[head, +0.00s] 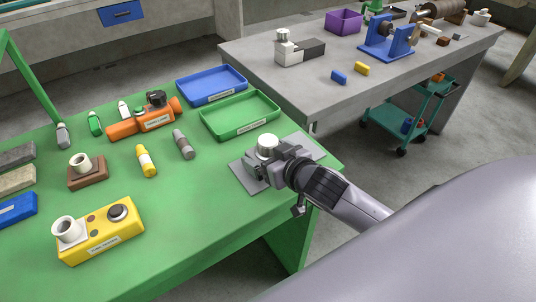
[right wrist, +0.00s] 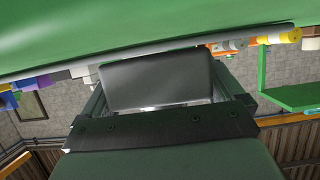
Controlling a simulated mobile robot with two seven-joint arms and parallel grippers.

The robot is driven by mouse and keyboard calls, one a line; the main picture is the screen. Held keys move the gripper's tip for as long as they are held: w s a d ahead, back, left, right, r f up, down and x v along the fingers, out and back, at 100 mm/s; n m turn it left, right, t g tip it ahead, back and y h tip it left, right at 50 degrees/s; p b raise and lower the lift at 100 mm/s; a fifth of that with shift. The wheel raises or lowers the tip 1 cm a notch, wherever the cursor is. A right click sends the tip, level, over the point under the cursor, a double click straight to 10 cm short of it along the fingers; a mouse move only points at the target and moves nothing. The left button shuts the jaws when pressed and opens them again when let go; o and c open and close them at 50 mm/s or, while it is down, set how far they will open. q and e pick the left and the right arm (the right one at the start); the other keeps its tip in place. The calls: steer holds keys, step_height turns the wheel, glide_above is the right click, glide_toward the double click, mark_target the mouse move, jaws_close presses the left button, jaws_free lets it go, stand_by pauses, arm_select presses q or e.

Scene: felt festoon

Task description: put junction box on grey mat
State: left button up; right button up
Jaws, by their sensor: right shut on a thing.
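My right gripper (head: 270,166) is shut on a dark grey box, taken to be the junction box (right wrist: 155,80), at the right end of the green table. In the head view its pale round top (head: 268,141) shows above the fingers, which hide most of its body. The grey mat (head: 246,179) lies flat on the table under the gripper and the box. In the right wrist view the box sits between both fingers, close to the mat. I cannot tell whether it touches the mat. My left gripper is not in view.
A green tray (head: 240,128) and a blue tray (head: 211,98) lie just behind the mat. The green table (head: 205,215) is clear left of the mat.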

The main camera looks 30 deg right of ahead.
steer(key=shift+f, duration=0.1)
steer(key=o, duration=0.8)
steer(key=shift+r, duration=0.2)
steer(key=v, duration=1.2)
steer(key=shift+f, duration=0.1)
